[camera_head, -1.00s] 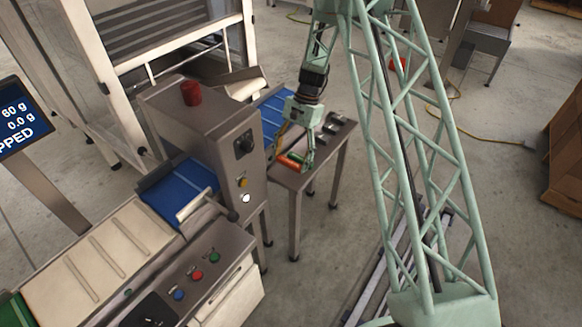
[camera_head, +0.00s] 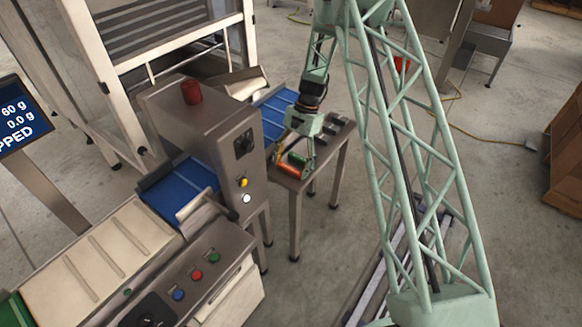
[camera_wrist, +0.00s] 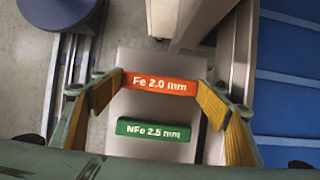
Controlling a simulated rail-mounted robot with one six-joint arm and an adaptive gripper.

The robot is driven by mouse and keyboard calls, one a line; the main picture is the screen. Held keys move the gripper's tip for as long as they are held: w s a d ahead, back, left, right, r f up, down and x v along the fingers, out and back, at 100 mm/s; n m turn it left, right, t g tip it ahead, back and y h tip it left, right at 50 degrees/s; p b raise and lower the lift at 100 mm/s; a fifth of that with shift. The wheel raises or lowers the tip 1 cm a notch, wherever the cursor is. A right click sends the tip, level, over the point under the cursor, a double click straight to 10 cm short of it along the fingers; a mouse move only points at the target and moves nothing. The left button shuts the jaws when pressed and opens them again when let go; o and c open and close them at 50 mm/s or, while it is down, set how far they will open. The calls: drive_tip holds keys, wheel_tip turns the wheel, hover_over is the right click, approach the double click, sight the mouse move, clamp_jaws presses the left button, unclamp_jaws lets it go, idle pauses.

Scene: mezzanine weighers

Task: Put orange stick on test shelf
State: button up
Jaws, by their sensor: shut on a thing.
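The orange stick (camera_wrist: 160,84), marked "Fe 2.0 mm", lies crosswise between the pads of my gripper (camera_wrist: 158,92) in the wrist view. My gripper is shut on its two ends. In the head view the orange stick (camera_head: 287,170) is at the near left end of the metal test shelf (camera_head: 318,168), with my gripper (camera_head: 296,168) over it. I cannot tell whether the stick touches the shelf top. A green stick (camera_wrist: 153,130), marked "NFe 2.5 mm", lies on the shelf, parallel to the orange one and apart from it.
A metal detector housing (camera_head: 205,125) with a red lamp stands close left of the shelf. A blue conveyor belt (camera_head: 275,112) runs beside the shelf, also on the right of the wrist view (camera_wrist: 285,90). Dark pieces (camera_head: 330,125) lie at the shelf's far end.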

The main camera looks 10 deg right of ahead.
drive_tip(key=shift+f, duration=0.1)
drive_tip(key=o, duration=0.6)
drive_tip(key=shift+c, duration=0.2)
drive_tip(key=p+v, duration=0.1)
drive_tip(key=v, duration=1.1)
drive_tip(key=shift+p, duration=0.4)
idle(0.4)
